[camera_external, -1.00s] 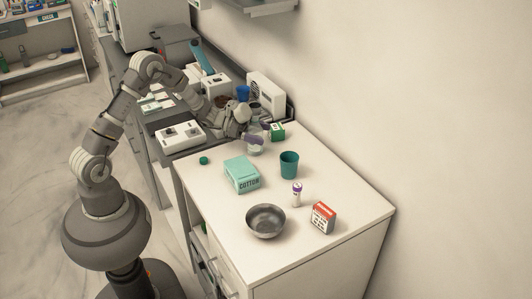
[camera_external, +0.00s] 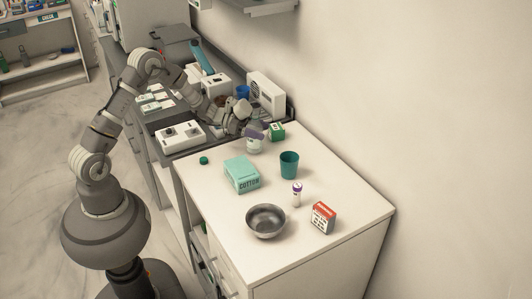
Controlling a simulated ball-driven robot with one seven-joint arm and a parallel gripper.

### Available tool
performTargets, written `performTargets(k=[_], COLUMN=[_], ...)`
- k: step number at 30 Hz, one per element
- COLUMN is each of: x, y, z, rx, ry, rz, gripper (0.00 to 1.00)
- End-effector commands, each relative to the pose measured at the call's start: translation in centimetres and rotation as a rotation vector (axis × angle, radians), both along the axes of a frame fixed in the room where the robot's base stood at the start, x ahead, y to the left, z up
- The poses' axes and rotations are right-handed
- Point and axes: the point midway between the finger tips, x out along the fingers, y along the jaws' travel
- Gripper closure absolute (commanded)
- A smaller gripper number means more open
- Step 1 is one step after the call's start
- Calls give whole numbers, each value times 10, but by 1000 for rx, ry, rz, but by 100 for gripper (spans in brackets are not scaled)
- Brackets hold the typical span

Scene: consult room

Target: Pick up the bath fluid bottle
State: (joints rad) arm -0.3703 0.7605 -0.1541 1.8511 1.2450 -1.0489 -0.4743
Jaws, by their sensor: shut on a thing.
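A small pale bottle (camera_external: 254,147), which I take to be the bath fluid bottle, stands upright near the back left of the white counter. My gripper (camera_external: 255,133) reaches it from the left, with its purple-grey fingers shut around the upper part. The fingers hide the bottle's top, and its label is too small to read. I cannot tell whether its base touches the counter.
Close to the right of the bottle is a green box (camera_external: 277,131). A green cap (camera_external: 204,160) lies left.

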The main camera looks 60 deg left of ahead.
Motion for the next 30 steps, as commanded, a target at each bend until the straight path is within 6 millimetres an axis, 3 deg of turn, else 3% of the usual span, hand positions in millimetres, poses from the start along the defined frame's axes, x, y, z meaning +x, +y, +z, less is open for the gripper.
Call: performTargets(k=[8, 30], x=[0, -107], y=[0, 4], z=[27, 34], rx=[1, -1], ry=[-2, 1], rz=[1, 0], gripper=[83, 83])
